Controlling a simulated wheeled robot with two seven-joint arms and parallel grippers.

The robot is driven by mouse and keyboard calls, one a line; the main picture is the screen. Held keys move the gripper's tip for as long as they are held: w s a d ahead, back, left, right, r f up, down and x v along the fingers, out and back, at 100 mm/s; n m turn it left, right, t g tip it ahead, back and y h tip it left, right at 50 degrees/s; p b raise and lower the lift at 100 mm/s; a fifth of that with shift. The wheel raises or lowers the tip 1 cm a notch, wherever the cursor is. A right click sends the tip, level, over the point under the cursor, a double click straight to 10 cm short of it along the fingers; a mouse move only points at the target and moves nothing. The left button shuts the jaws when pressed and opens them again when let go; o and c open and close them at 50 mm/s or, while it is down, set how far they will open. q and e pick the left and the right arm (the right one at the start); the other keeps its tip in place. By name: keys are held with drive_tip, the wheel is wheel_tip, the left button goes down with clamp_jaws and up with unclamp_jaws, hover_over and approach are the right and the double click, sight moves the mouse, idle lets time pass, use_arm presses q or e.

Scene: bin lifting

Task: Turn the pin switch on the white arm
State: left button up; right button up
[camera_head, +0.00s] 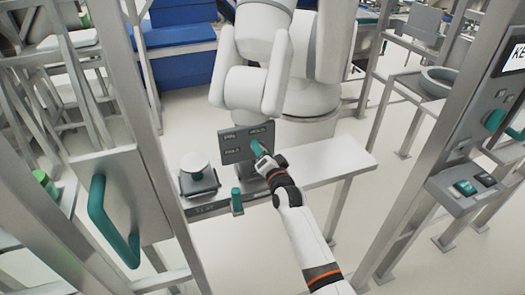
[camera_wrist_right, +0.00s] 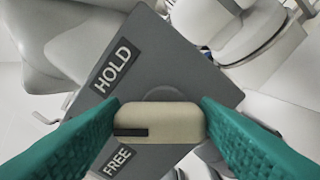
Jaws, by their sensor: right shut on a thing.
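The pin switch is a beige knob with a black mark (camera_wrist_right: 170,124) on a grey panel (camera_wrist_right: 155,45) in the right wrist view. Labels HOLD and FREE lie to its left, above and below; the black mark is at the knob's left end. The green fingers of my right gripper (camera_wrist_right: 160,132) close on the knob from both sides. In the head view the panel (camera_head: 232,145) is below the white arm (camera_head: 248,88), and my right gripper (camera_head: 258,146) reaches its right side, hiding the knob. My left gripper is not in view.
A white bench (camera_head: 325,168) runs beneath the panel. A white round object on a dark base (camera_head: 197,170) and a green-topped post (camera_head: 237,200) stand to the left. Metal frames flank both sides, with a green handle (camera_head: 105,220) on the left and a button box (camera_head: 465,187) on the right.

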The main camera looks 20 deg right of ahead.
drive_tip(key=shift+d+f+m, duration=0.1)
drive_tip(key=shift+f+m, duration=0.05)
drive_tip(key=shift+m, duration=1.75)
drive_tip(key=shift+d+f+m, duration=0.1)
drive_tip(key=shift+m, duration=1.8)
drive_tip(key=o, duration=1)
drive_tip(key=s, duration=1.2)
drive_tip(key=shift+d+b, duration=0.2)
drive_tip(key=shift+b, duration=0.15)
